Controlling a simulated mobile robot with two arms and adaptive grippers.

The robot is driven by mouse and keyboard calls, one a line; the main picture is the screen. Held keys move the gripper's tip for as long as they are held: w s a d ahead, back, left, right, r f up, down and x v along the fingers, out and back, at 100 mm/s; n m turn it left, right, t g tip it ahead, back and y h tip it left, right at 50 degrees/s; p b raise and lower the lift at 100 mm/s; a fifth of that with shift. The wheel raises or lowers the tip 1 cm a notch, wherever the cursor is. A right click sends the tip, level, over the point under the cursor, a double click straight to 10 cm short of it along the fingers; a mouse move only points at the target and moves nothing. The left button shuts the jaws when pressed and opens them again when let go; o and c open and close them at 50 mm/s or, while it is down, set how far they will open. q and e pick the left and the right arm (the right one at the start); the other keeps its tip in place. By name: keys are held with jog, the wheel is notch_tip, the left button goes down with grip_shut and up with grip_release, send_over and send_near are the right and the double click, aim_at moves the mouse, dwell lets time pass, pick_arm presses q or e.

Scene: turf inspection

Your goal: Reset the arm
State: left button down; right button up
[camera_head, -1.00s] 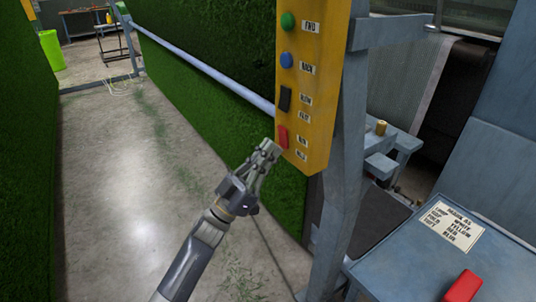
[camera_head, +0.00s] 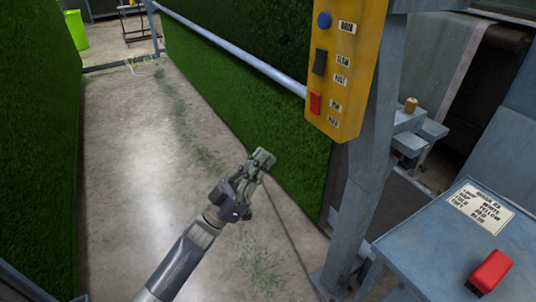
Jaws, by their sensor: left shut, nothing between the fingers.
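My left arm comes in from the bottom left. Its gripper (camera_head: 263,158) is shut and empty, in the air over the concrete floor and apart from the yellow control panel (camera_head: 352,50). The panel hangs on a grey post at the upper right. It shows a blue round button (camera_head: 324,20), a black rocker switch (camera_head: 319,62) and a red rocker switch (camera_head: 315,102). The top of the panel is cut off by the picture's edge. My right gripper is not in view.
A blue-grey table (camera_head: 432,247) at the right bears a printed label (camera_head: 480,207) and a red block (camera_head: 491,271). Green turf walls (camera_head: 240,95) flank the concrete aisle (camera_head: 130,170). A grey rail (camera_head: 235,50) runs along the turf. A lime bin (camera_head: 76,30) stands far back.

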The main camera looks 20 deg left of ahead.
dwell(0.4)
pick_arm(q)
jog(key=shift+f, duration=0.15)
jog(key=w+a+f+n+g+y, duration=0.1)
jog(key=w+f+n+y, duration=0.3)
jog(key=f, duration=0.7)
jog(key=s+a+f+n+y, duration=0.1)
jog(key=a+f+n+y, duration=0.1)
jog(key=f+y, duration=0.7)
jog(key=s+a+f+n+g+y, duration=0.1)
jog(key=s+f+g, duration=0.3)
jog(key=f, duration=0.9)
jog(key=s+f+g+y, duration=0.1)
jog(key=s+f+g, duration=0.3)
jog(key=f, duration=0.9)
jog(key=s+f+g+y, duration=0.1)
jog(key=s+f+g, duration=0.4)
jog(key=s+f, duration=1.35)
jog(key=s+d+f+m+g, duration=0.1)
jog(key=s+f+g, duration=0.1)
jog(key=s, duration=0.9)
jog(key=s+d+f+m+g, duration=0.1)
jog(key=s+f+g, duration=0.2)
jog(key=s, duration=0.8)
jog(key=shift+s+g, duration=0.25)
jog(key=shift+g, duration=0.25)
